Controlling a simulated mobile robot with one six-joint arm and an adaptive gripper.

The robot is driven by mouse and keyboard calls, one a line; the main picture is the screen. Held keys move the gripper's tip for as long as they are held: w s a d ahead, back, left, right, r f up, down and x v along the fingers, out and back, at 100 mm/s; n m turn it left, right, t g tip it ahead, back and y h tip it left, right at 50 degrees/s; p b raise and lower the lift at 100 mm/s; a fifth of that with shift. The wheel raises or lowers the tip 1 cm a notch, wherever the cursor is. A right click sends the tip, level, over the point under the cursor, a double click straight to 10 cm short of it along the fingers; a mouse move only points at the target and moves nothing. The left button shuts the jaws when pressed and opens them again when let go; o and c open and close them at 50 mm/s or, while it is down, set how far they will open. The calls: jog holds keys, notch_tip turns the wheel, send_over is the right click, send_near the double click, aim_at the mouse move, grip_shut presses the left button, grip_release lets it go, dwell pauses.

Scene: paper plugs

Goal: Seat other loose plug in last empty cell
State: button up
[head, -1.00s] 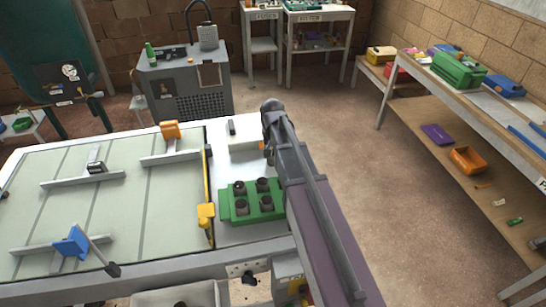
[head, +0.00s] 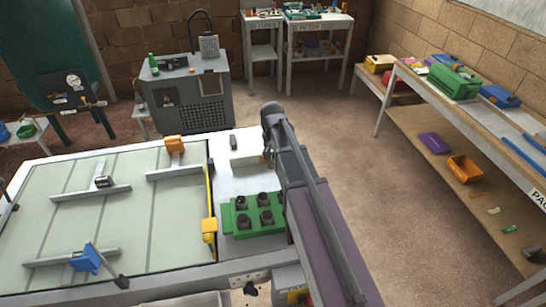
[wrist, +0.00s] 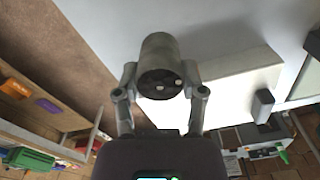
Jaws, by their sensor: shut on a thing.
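My gripper (wrist: 160,85) is shut on a grey cylindrical plug (wrist: 157,55) in the wrist view, one finger on each side. The plug's dark end with small pale spots faces the camera. In the head view my arm hides the fingers and the held plug. A green block (head: 228,226) sits on the table left of my arm. Several dark-topped round plugs (head: 242,222) stand in it. Its right end is partly behind my arm, so I cannot see any empty cell there.
A pale slab (head: 248,162) and a small dark block (head: 233,142) lie on the table behind the green block. A yellow-fitted rail (head: 209,225) stands at its left. A shelf unit (head: 440,150) is at the right, with clear floor (head: 345,170) between.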

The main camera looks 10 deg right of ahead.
jog(key=shift+r+p, duration=1.5)
jog(key=shift+r, duration=0.4)
notch_tip(320, 180, down, 4)
jog(key=b, duration=0.3)
jog(key=shift+r+b, duration=0.15)
jog(key=shift+b, duration=0.15)
jog(key=shift+d+r, duration=0.1)
jog(key=shift+d, duration=0.05)
